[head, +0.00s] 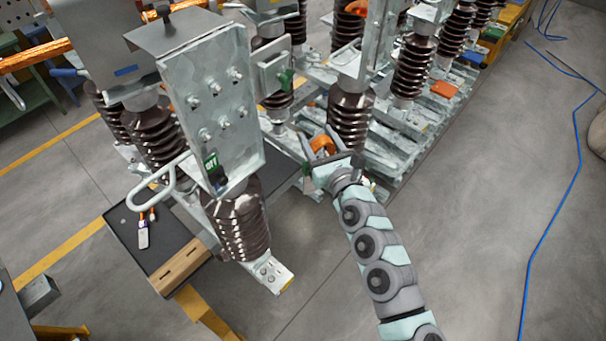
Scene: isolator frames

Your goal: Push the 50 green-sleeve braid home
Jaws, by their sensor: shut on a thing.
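My arm reaches in from the lower right, and my gripper (308,171) is at the galvanized frame, right of the front insulator. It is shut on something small. A dark green patch shows at the jaws, and a copper-orange braid loop (322,144) shows just behind them. I take the held thing to be the green-sleeve braid, but the jaws and the gripped part are mostly hidden by my wrist. I cannot tell whether its end is seated. Another green part (285,78) is on a bracket of the frame behind, apart from my gripper.
A bolted galvanized plate (210,105) with a green-labelled tag (212,167) stands above a brown ribbed insulator (240,222), left of my gripper. A dark tray table (150,252) lies at left. More insulators (350,118) stand behind. The floor at right is open, with a blue cable (548,215).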

